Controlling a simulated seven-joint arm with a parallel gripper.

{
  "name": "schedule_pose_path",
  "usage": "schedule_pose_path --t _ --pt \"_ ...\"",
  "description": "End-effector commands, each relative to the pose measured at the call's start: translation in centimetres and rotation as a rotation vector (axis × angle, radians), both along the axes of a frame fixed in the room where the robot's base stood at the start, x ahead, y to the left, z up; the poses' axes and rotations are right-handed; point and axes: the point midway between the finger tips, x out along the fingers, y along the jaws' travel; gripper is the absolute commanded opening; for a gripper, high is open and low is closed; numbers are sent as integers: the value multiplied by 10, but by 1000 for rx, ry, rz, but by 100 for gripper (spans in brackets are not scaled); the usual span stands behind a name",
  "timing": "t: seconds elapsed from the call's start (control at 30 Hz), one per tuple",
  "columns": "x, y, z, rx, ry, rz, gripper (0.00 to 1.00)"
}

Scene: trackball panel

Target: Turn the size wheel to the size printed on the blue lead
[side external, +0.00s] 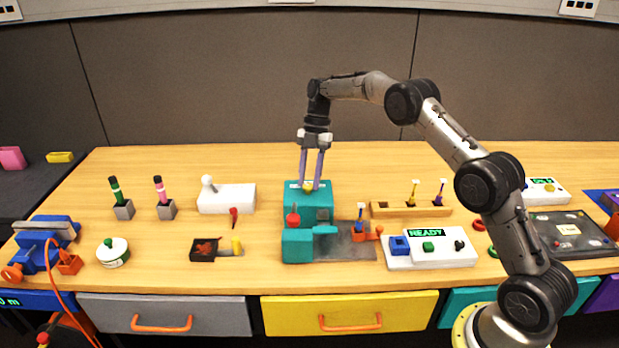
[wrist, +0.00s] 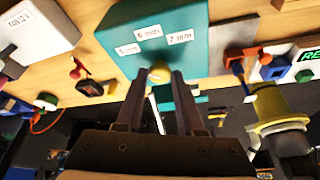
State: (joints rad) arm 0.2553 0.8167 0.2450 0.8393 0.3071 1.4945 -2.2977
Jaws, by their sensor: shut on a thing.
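A teal machine (side external: 297,246) stands mid-table, with a yellow knob (side external: 308,187) on top, which I take to be the size wheel. In the wrist view, white labels sit on the teal face around the yellow knob (wrist: 159,75). One label reads 7 mm (wrist: 181,38); the others seem to read 6 mm (wrist: 150,33) and 5 mm (wrist: 128,50). My gripper (side external: 309,184) points down and is shut on the knob. The knob's pointing direction is unclear. A blue lead (side external: 361,217) stands upright right of the machine; its print is too small to read.
A white panel (side external: 455,255) reading READY is at the right. A white box (side external: 236,200) and a dark tray (side external: 203,250) lie left of the machine. A red knob (side external: 293,220) sticks up at its front left.

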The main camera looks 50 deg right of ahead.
Motion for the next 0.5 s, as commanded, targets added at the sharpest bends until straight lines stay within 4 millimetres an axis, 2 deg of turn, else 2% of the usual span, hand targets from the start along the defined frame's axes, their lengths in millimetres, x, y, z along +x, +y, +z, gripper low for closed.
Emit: schedule_pose_path --t 0.13,0.17,0.3,0.33,0.5 --pt "0 0 1 -2 -1 1 0" --pt "0 0 1 -1 -2 1 39" --pt "0 0 1 -1 -2 1 64" --pt "0 0 1 -1 -1 0 67" --pt "0 0 0 -1 -1 0 67"
